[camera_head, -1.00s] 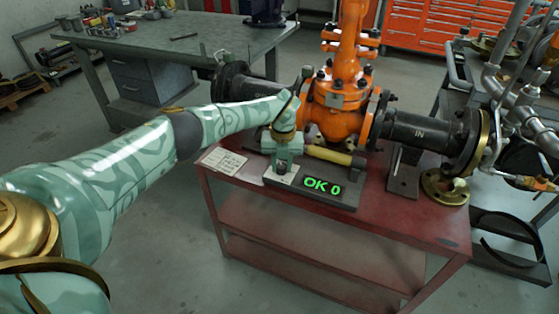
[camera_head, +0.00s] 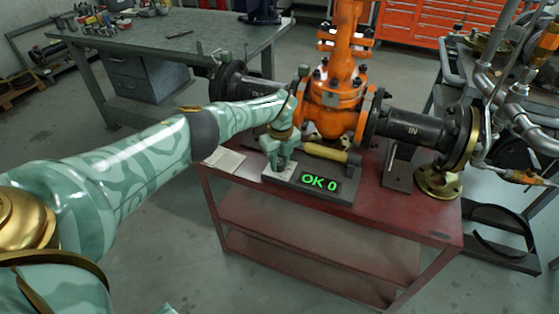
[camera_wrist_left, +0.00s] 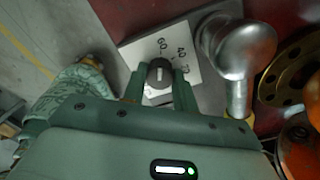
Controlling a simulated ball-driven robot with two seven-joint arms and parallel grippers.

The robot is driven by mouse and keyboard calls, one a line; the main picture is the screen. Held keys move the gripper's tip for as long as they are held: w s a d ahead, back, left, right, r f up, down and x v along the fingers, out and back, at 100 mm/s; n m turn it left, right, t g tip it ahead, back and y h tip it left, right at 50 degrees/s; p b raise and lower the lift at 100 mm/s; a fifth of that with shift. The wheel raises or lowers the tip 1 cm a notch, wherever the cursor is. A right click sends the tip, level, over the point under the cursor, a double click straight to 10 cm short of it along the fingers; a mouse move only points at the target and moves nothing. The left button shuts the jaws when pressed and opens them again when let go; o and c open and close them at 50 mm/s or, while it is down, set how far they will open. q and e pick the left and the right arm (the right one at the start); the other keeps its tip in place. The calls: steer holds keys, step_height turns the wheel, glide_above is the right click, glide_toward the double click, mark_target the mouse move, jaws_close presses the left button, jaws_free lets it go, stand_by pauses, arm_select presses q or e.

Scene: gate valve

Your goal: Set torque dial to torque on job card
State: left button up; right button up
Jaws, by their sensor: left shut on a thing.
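The torque dial is a dark round knob (camera_wrist_left: 159,72) with a pale pointer line, on a white scale plate (camera_wrist_left: 150,48) printed 60, 40 and a partly hidden 20. In the wrist view the pointer line runs roughly up and down the picture. My left gripper (camera_head: 280,167) is over the plate at the tester's left end, its fingers (camera_wrist_left: 160,84) shut on the knob. The tester's display (camera_head: 320,184) reads "OK 0" in green. The job card (camera_head: 226,160) lies on the red bench left of the gripper; its writing is too small to read. My right gripper is out of view.
A yellow-handled tool (camera_head: 330,152) lies behind the display. The orange gate valve (camera_head: 335,105) and its black pipe (camera_head: 412,130) stand close behind. A metal knob-ended part (camera_wrist_left: 240,50) is beside the scale plate. The red bench's front right (camera_head: 400,210) is clear.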

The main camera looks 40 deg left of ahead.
mark_target(281, 162)
arm_select(q)
steer(key=shift+r, duration=0.1)
steer(key=o, duration=1)
steer(key=shift+c, duration=0.2)
step_height(281, 162, up, 16)
steer(key=p, duration=0.6)
steer(key=shift+w, duration=0.2)
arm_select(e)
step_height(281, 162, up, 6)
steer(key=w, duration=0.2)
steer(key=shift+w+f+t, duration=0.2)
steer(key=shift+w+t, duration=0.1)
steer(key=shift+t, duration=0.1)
